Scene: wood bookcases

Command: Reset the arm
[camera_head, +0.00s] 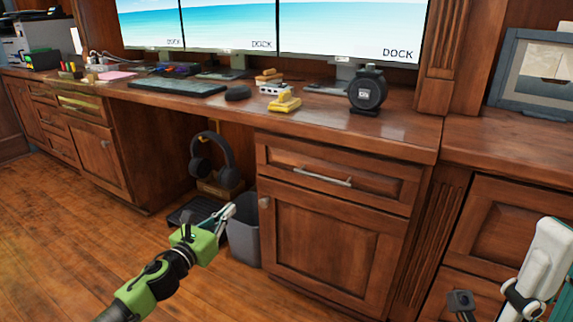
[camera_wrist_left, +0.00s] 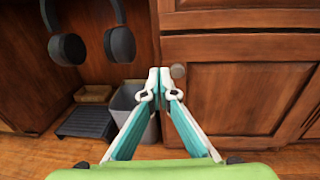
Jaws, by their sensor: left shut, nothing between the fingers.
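My left gripper (camera_head: 228,211) reaches in from the lower left in the head view. Its green body is low in front of the desk, and its fingers point toward the grey bin and the cabinet. In the left wrist view the white and teal fingers (camera_wrist_left: 160,82) meet at their tips, shut with nothing between them. White, teal and black parts of my right side show at the lower right of the head view. Whether its fingers are open or shut does not show.
The wooden cabinet (camera_head: 335,225) with a drawer stands just right of the left gripper. A grey bin (camera_head: 243,235), a black footrest (camera_wrist_left: 88,122) and hanging headphones (camera_head: 216,160) are under the desk (camera_head: 225,100). Open floor (camera_head: 60,235) lies to the left.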

